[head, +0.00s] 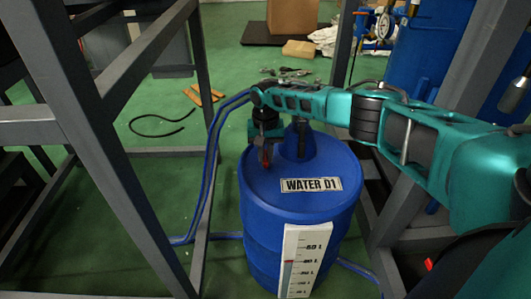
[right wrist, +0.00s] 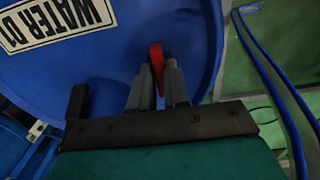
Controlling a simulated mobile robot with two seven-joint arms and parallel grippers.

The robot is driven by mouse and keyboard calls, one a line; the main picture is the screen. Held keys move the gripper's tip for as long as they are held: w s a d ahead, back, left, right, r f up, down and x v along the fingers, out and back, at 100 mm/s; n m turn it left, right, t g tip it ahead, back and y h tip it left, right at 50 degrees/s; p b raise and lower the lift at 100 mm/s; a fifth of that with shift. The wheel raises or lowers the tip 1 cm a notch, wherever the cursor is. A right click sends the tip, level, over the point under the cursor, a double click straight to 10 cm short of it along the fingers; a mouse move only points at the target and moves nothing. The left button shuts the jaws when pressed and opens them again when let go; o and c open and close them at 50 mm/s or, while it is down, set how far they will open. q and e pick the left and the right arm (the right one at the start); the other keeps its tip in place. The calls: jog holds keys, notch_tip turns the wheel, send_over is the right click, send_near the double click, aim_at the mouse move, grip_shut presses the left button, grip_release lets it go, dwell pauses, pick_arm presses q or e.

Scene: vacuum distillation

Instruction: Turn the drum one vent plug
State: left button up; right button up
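The blue drum (head: 285,215) labelled WATER 01 stands upright on the floor and fills much of the right wrist view (right wrist: 110,55). A red vent plug handle (right wrist: 156,62) stands up from the drum top near its rim. It also shows as a small red piece in the head view (head: 266,154). My right gripper (head: 264,150) points down over the left part of the drum top. In the right wrist view its two fingers (right wrist: 157,75) close in on both sides of the red handle, with little or no gap. My left gripper is not in view.
A grey metal frame (head: 205,80) stands left of the drum, and another frame post (head: 455,85) rises at its right. A blue hose (head: 212,150) runs down beside the drum. Loose tools (head: 285,72) and a black cable (head: 160,133) lie on the green floor behind.

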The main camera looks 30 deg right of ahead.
grip_shut()
